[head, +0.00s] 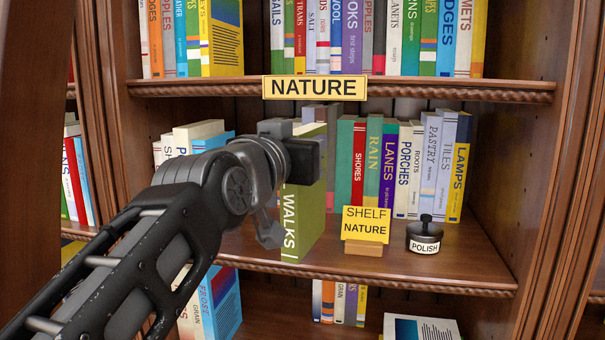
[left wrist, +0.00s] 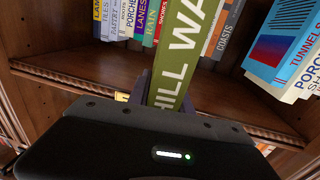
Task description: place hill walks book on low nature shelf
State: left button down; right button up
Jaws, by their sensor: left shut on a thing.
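The green Hill Walks book (head: 304,214) stands upright at the front of the nature shelf (head: 400,268), its spine facing out, in front of the row of books. Its lower end is at or just above the shelf board; I cannot tell whether it touches. My left gripper (head: 285,190) is shut on the book, and its body hides part of the spine. In the left wrist view, the book (left wrist: 186,45) rises from between the fingers (left wrist: 160,95). My right gripper is in neither view.
A "Shelf Nature" sign (head: 366,225) and a round polish tin (head: 424,236) stand on the board to the right. Books such as Shores (head: 358,165) line the back. Leaning books (head: 195,138) stand at left. The board above carries a NATURE plate (head: 314,87).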

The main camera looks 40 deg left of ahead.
pick_arm(q)
jog(key=w+a+f+p, duration=0.3)
jog(key=w+a, duration=0.6)
jog(key=w, duration=0.3)
notch_tip(320, 180, down, 4)
jog(key=shift+w+a+r, duration=0.1)
jog(key=shift+a, duration=0.05)
